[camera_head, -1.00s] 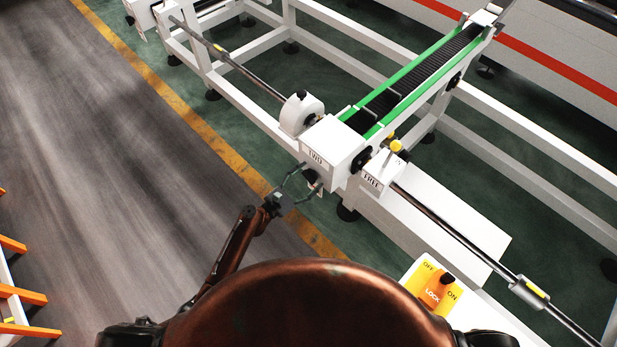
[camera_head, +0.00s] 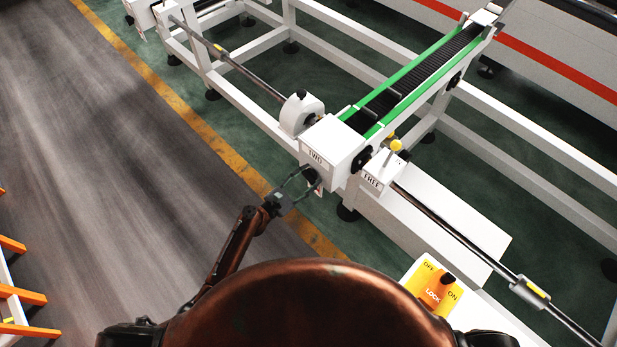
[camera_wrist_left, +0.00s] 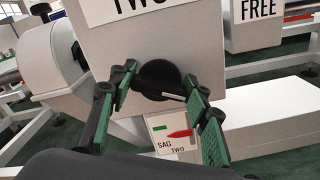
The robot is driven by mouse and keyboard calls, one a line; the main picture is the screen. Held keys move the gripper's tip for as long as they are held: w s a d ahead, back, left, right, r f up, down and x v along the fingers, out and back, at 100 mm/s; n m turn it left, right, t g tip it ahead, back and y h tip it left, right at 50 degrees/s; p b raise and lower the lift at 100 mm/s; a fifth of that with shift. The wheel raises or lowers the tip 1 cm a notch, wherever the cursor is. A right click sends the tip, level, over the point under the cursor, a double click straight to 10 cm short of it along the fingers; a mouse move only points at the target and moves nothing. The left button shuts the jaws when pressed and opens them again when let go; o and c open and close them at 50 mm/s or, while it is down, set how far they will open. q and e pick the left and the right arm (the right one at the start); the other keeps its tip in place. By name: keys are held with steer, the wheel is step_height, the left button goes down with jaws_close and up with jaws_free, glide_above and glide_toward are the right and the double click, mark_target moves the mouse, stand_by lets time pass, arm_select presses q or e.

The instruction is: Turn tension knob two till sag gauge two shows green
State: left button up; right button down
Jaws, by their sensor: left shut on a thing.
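The black round tension knob two (camera_wrist_left: 158,80) sits on the front of the white box labelled TWO (camera_head: 330,145). My left gripper (camera_head: 311,177) reaches it from the front; in the wrist view its green-padded fingers (camera_wrist_left: 157,90) are shut on the knob, one on each side. Sag gauge two (camera_wrist_left: 171,134) is a white plate below the knob, with a short green mark at left and a red pointer right of it, a little lower. The pointer is not on the green mark. Part of the gauge is hidden behind the right finger. My right gripper is not in view.
A box labelled FREE (camera_head: 381,176) with a yellow knob stands right of box TWO. A yellow lock switch panel (camera_head: 432,287) is near the front right. A green-edged conveyor (camera_head: 415,85) runs back. Open grey floor (camera_head: 130,170) lies to the left.

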arm_select(q)
steer(key=m+b, duration=0.2)
steer(key=m, duration=0.1)
steer(key=m+b, duration=0.1)
steer(key=shift+s+f, duration=0.1)
steer(key=shift+f, duration=0.15)
steer(key=m+b, duration=0.3)
steer(key=m, duration=0.2)
steer(key=m+b, duration=0.2)
steer(key=m, duration=0.2)
steer(key=m+b, duration=0.1)
steer(key=m, duration=0.1)
steer(key=shift+m, duration=0.6)
